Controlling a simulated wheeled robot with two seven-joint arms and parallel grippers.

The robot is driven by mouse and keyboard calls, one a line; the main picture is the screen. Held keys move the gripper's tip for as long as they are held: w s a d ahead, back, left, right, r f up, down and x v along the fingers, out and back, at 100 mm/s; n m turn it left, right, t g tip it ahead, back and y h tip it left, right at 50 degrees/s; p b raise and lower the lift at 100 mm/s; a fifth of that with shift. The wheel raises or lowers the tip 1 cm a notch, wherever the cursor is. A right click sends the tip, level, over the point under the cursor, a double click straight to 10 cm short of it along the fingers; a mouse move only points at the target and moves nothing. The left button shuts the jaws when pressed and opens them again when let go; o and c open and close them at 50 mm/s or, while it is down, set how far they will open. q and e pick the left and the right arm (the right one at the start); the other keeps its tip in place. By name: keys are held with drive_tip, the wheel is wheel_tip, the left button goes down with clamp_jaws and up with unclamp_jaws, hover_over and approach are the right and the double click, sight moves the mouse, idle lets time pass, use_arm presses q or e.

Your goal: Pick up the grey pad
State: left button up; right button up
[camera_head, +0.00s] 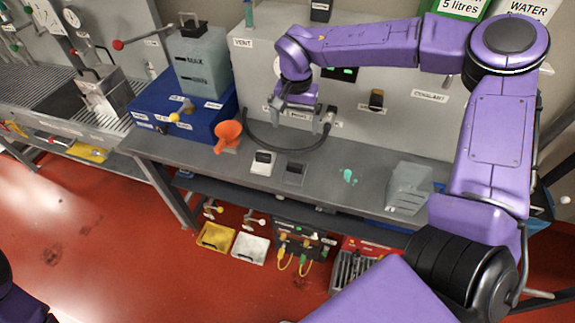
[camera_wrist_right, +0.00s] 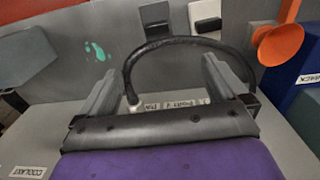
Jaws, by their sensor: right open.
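The grey pad (camera_head: 295,174) is a small dark block lying on the grey bench, just right of a white pad (camera_head: 263,162). In the right wrist view the grey pad (camera_wrist_right: 156,18) shows at the top, beyond the fingers, with the white pad (camera_wrist_right: 205,16) to its right. My right gripper (camera_head: 292,112) is in front of the pale cabinet, above and behind the grey pad and apart from it. In the wrist view its two grey fingers (camera_wrist_right: 165,85) are spread and nothing sits between them. My left gripper is out of view.
A black hose (camera_head: 285,151) loops from the cabinet (camera_head: 400,130) over the bench, close behind the pads. An orange funnel (camera_head: 228,133) stands left, near a blue box (camera_head: 190,115). A green spill (camera_head: 348,176) and a clear grey container (camera_head: 408,187) are to the right.

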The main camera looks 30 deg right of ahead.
wheel_tip(320, 180, down, 3)
drive_tip(key=s+b, duration=0.3)
drive_tip(key=b, duration=0.5)
hover_over(295, 165)
drive_tip(key=f, duration=0.5)
drive_tip(key=shift+d, duration=0.25)
drive_tip(key=shift+w+f, duration=0.1)
drive_tip(key=shift+f, duration=0.2)
drive_tip(key=f, duration=0.1)
drive_tip(key=s+f+p, duration=0.1)
drive_tip(key=f, duration=0.1)
drive_tip(key=shift+f, duration=0.15)
drive_tip(key=f, duration=0.1)
drive_tip(key=f+p, duration=0.1)
drive_tip(key=f, duration=0.1)
drive_tip(key=w+f+p, duration=0.1)
drive_tip(key=f, duration=0.1)
drive_tip(key=shift+a+f, duration=0.15)
drive_tip(key=shift+a, duration=0.1)
drive_tip(key=shift+s+f, duration=0.1)
drive_tip(key=shift+f, duration=0.35)
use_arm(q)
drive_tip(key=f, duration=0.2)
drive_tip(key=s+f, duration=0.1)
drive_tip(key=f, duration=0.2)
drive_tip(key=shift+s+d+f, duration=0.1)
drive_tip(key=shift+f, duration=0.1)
use_arm(e)
drive_tip(key=c, duration=1.1)
